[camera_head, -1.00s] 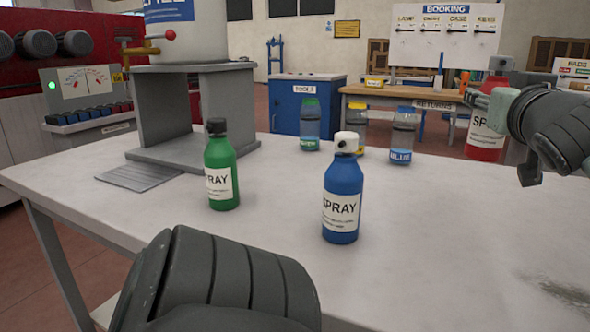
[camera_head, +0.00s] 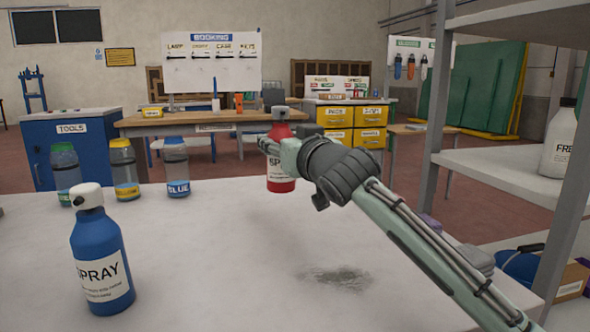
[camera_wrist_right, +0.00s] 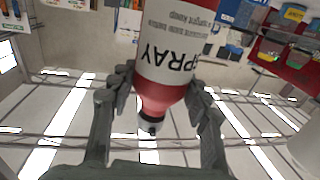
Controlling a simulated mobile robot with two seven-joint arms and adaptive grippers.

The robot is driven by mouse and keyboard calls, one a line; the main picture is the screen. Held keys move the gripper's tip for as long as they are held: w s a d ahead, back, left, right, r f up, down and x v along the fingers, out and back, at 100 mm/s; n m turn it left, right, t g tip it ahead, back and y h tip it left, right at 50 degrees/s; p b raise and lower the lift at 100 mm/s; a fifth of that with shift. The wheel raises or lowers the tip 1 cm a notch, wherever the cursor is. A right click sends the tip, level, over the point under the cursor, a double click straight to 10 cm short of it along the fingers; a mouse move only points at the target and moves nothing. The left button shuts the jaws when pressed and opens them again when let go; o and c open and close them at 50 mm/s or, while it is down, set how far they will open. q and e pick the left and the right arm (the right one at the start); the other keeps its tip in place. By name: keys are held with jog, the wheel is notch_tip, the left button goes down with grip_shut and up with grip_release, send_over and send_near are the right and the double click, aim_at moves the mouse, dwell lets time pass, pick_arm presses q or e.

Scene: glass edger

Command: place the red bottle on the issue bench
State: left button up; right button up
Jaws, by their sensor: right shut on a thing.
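The red spray bottle (camera_head: 281,183) is upright at the far side of the white table in the head view. My right gripper (camera_head: 272,146) is around its upper part, and my forearm hides some of it. In the right wrist view the two fingers (camera_wrist_right: 160,95) close on the red shoulder of the bottle (camera_wrist_right: 167,73), either side of its label. I cannot tell whether its base touches the table. My left gripper is out of view. No label reading issue bench is legible; a wooden bench (camera_head: 180,121) stands behind, under the booking board.
The white table (camera_head: 200,260) holds a blue spray bottle (camera_head: 101,256) at front left and three jars behind it, including a blue-labelled jar (camera_head: 176,165). A grey shelf unit (camera_head: 490,167) stands close on the right. The table's middle is clear except for a dark stain (camera_head: 338,278).

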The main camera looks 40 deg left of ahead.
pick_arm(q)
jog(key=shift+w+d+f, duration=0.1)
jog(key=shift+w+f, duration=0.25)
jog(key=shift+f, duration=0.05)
pick_arm(e)
jog(key=w+d+f, duration=0.2)
jog(key=w+f, duration=0.1)
jog(key=f, duration=0.3)
jog(key=shift+f, duration=0.2)
jog(key=o, duration=1.2)
jog(key=shift+c, duration=0.2)
jog(key=shift+o, duration=1.1)
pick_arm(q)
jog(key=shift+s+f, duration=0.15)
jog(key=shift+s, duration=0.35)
pick_arm(e)
jog(key=shift+o, duration=0.5)
